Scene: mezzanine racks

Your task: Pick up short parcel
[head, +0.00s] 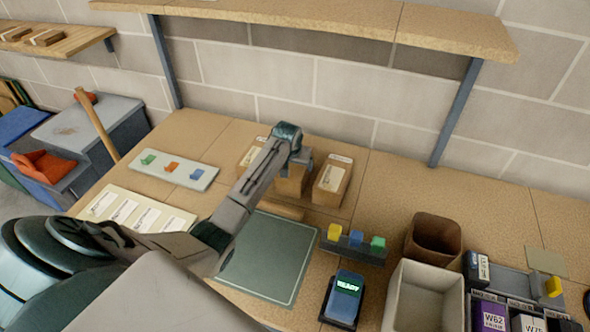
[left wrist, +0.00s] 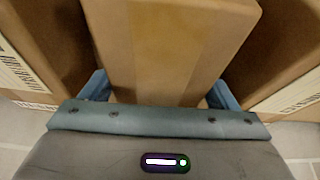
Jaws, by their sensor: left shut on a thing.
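Three brown cardboard parcels stand in a row at the back of the workbench. My left gripper (head: 300,163) is over the middle parcel (head: 289,187), largely hiding it. In the left wrist view the blue fingers (left wrist: 168,92) are shut on the sides of this middle parcel (left wrist: 172,45), which has a paler tape strip. The left parcel (head: 250,153) and the right parcel (head: 332,182) stand close on either side, with white labels. Whether the held parcel touches the bench cannot be told. My right gripper is not in view.
A green mat (head: 268,262) lies in front of the parcels. A coloured clip rack (head: 353,248), scanner (head: 343,300), brown bin (head: 433,240) and pale bin (head: 424,296) stand to the right. A shelf (head: 330,18) overhangs the back. Bench at right rear is clear.

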